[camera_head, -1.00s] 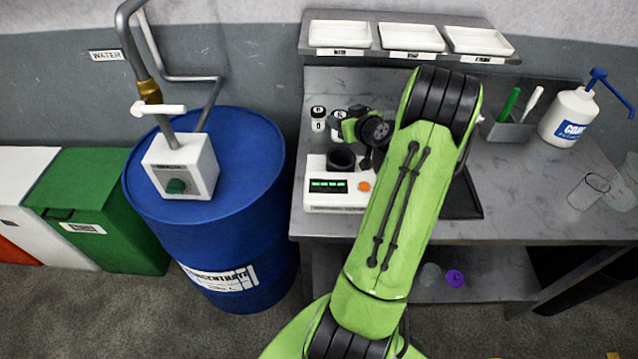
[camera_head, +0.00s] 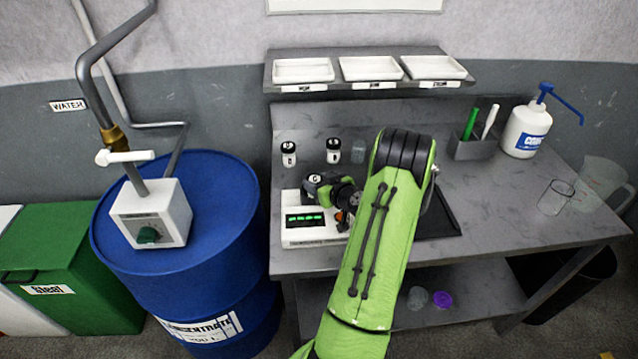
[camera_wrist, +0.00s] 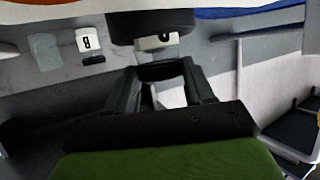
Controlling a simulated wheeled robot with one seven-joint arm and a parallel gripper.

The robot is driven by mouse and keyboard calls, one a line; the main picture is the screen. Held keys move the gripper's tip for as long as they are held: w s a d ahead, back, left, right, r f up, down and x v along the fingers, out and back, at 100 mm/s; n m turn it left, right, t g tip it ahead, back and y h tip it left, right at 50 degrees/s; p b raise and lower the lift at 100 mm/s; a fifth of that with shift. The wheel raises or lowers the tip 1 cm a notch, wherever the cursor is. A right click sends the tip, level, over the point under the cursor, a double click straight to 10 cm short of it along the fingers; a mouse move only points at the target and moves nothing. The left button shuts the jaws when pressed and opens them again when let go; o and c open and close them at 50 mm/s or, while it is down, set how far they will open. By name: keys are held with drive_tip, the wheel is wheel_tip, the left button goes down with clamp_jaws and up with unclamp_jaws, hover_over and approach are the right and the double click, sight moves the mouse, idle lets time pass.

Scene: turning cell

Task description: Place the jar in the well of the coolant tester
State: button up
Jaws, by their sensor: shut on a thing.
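The jar (camera_head: 316,182), with a black lid and white label, is held by my gripper (camera_head: 330,188) above the back part of the coolant tester. In the wrist view, my gripper (camera_wrist: 160,70) is shut around the lid of the jar (camera_wrist: 157,41). The white coolant tester (camera_head: 305,236) has a lit green display. Its dark well (camera_wrist: 140,24) shows against the jar body in the wrist view. In the head view the well is hidden by the jar and gripper. I cannot tell whether the jar's base is inside the well.
Trays (camera_head: 372,69) sit on the shelf above. A blue drum (camera_head: 215,270) stands left. A pump bottle (camera_head: 525,130) and clear beakers (camera_head: 556,197) are at the right.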

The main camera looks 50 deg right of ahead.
drive_tip(key=shift+f, duration=0.2)
drive_tip(key=o, duration=1.1)
drive_tip(key=shift+r, duration=0.1)
